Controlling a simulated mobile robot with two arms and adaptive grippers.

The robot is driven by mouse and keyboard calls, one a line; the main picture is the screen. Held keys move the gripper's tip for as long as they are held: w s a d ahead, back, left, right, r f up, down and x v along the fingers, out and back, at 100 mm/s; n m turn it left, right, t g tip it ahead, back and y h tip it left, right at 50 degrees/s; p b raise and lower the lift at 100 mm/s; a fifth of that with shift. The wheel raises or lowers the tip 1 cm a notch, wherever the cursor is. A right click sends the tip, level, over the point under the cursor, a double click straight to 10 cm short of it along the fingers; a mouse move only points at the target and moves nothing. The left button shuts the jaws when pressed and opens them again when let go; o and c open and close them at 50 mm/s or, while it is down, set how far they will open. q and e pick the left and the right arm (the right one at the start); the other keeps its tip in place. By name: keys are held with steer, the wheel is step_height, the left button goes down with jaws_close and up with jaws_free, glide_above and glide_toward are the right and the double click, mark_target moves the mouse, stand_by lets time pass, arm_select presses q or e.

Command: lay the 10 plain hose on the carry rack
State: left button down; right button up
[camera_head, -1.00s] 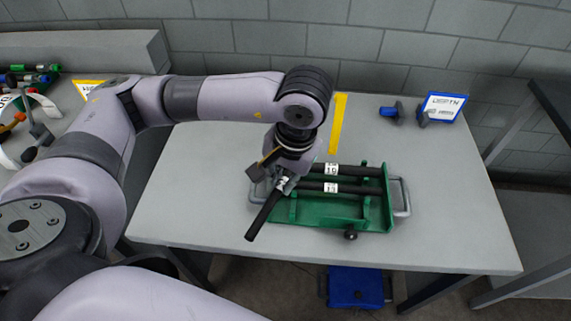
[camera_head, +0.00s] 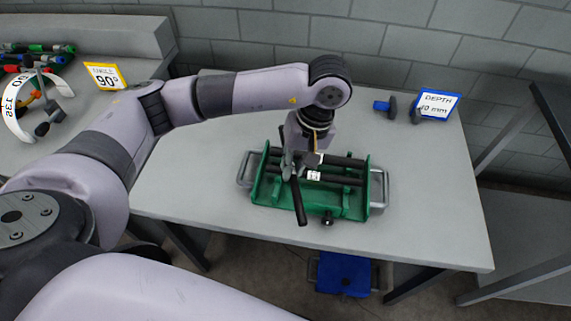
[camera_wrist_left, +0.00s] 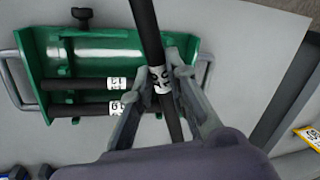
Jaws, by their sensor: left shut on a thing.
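The green carry rack (camera_head: 257,184) stands on the grey table, with a grey handle at each end. Two black hoses (camera_head: 343,161) with white labels lie side by side along it; they also show in the left wrist view (camera_wrist_left: 72,84). My left gripper (camera_head: 291,170) is above the rack's left part, shut on a third black hose (camera_head: 300,207). In the left wrist view my fingers (camera_wrist_left: 158,85) close at this hose's white label (camera_wrist_left: 158,75), whose text I cannot read. The held hose crosses the rack's length at a steep angle. My right gripper is not in view.
A yellow 90° sign (camera_head: 106,77) and hand tools stand on the left bench. A blue depth sign (camera_head: 436,105) and a blue-and-dark tool (camera_head: 388,107) are at the table's back right. A blue box (camera_head: 343,273) is below the front edge. The table's right side is clear.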

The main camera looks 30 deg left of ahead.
arm_select(q)
steer(key=w+d+f+n+h+p, duration=0.1)
steer(key=w+d+f+n+p, duration=0.1)
steer(key=n, duration=0.5)
steer(key=w+d+f+n+g+h+p, duration=0.1)
steer(key=d+f+n+h+p, duration=0.1)
steer(key=n+p, duration=0.2)
steer(key=n, duration=0.3)
steer(key=shift+w+f+g+p, duration=0.3)
steer(key=shift+w+f+p, duration=0.05)
steer(key=shift+p, duration=0.05)
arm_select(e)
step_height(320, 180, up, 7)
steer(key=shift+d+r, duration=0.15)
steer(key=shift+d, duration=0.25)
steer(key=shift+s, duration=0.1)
arm_select(q)
step_height(320, 180, down, 7)
steer(key=b, duration=0.7)
steer(key=shift+r, duration=0.2)
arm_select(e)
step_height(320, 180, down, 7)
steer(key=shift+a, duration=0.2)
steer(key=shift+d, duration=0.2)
arm_select(q)
steer(key=shift+f+b, duration=0.1)
steer(key=shift+b, duration=0.4)
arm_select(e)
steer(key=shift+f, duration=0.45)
